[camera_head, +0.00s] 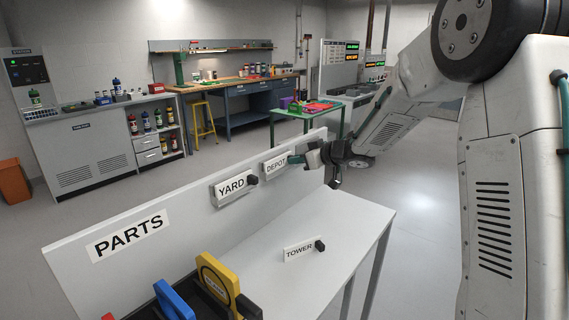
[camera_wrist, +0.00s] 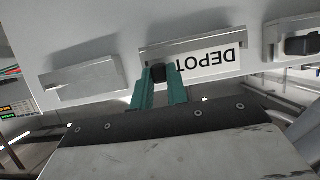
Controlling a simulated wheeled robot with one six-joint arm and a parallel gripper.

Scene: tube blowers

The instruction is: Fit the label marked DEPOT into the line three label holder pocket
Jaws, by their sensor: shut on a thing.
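The white DEPOT label (camera_head: 276,166) is at the upright panel, right of the YARD label (camera_head: 231,186). In the wrist view the DEPOT label (camera_wrist: 208,66) appears upside down, along the edge of the middle metal holder pocket (camera_wrist: 190,47). I cannot tell whether its edge is inside the pocket or just in front. My gripper (camera_head: 297,159) is shut on the label's black knob, and the teal fingers (camera_wrist: 160,84) hold it near one end. Another pocket (camera_wrist: 84,81) looks empty. No line numbers are readable.
A holder with a black knob (camera_wrist: 300,44) is at the wrist view's right. The TOWER label (camera_head: 299,252) lies on the grey bench (camera_head: 335,215). A PARTS sign (camera_head: 127,236) is on the panel (camera_head: 180,216). Blue (camera_head: 172,299) and yellow (camera_head: 218,279) handled items stand at the near end.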

